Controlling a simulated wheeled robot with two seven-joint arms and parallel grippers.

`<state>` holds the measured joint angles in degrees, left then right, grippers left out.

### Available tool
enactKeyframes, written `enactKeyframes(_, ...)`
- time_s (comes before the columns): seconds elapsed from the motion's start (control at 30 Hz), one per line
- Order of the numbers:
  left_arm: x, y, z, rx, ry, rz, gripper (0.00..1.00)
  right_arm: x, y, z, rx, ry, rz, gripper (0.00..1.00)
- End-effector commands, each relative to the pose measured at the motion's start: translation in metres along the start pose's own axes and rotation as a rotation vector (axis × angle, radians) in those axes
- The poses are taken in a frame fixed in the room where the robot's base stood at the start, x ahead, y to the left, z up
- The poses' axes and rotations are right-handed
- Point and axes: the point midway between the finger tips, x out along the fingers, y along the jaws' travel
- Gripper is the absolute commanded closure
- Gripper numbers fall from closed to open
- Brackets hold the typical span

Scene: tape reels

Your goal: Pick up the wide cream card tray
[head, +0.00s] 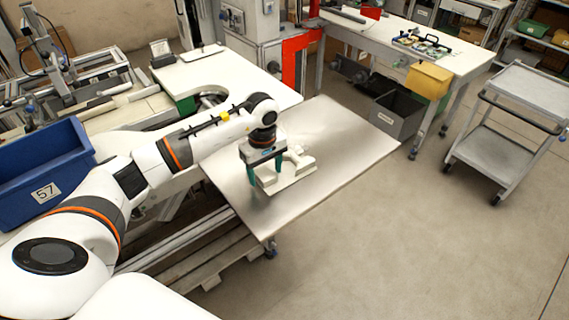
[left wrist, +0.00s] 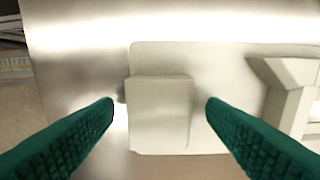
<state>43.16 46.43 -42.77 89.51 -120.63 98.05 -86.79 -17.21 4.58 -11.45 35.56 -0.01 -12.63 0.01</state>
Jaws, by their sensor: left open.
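The cream card tray (head: 287,180) lies on the bare metal table top in the head view, partly covered by my left gripper. In the left wrist view the tray (left wrist: 230,62) shows as a flat cream plate with a raised block (left wrist: 160,112) and a taller flared part (left wrist: 288,88) at the right. My left gripper (head: 264,174) is over the tray's left end. Its green fingers (left wrist: 160,101) are open, one on each side of the raised block, with gaps showing. I cannot tell how far the fingertips reach down. My right gripper is in neither view.
The metal table top (head: 345,140) is clear around the tray. A blue bin (head: 45,165) marked 57 stands at the left. A grey bin (head: 398,115) and a yellow box (head: 428,80) are behind at the right. A grey cart (head: 505,130) stands farther right.

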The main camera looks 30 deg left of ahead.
Motion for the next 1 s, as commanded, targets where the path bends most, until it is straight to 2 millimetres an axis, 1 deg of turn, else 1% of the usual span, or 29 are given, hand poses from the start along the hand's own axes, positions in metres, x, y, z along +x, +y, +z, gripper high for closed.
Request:
enactKeyframes(0.1, 0.004, 0.000, 0.000, 0.000, 0.001, -0.001, 0.34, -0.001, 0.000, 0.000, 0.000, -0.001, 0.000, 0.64)
enactKeyframes(0.23, 0.004, 0.000, 0.000, 0.000, 0.001, -0.001, 0.34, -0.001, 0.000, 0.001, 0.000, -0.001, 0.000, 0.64)
enactKeyframes(0.27, 0.004, 0.000, 0.000, 0.000, 0.001, -0.001, 0.36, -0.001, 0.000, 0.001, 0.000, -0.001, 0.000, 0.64)
enactKeyframes(0.5, 0.004, 0.000, 0.000, 0.000, 0.000, -0.001, 0.75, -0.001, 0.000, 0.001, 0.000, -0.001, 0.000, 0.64)
enactKeyframes(0.57, 0.004, 0.000, 0.000, -0.001, 0.000, -0.001, 0.85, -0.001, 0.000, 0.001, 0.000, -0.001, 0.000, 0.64)
enactKeyframes(0.6, 0.004, 0.000, 0.000, -0.001, 0.000, -0.001, 0.88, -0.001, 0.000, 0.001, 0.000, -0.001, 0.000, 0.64)
enactKeyframes(0.77, 0.003, 0.000, 0.000, -0.001, 0.000, -0.002, 0.88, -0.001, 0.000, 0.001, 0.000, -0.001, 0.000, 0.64)
enactKeyframes(0.87, -0.001, -0.001, 0.001, -0.001, -0.001, -0.003, 0.88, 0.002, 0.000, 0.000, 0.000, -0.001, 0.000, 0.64)
enactKeyframes(0.97, -0.012, -0.001, 0.001, -0.002, -0.002, -0.006, 0.88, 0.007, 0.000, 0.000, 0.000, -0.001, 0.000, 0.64)
enactKeyframes(1.0, -0.020, -0.001, 0.001, -0.001, -0.004, -0.007, 0.88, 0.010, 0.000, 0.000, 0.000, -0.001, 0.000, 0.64)
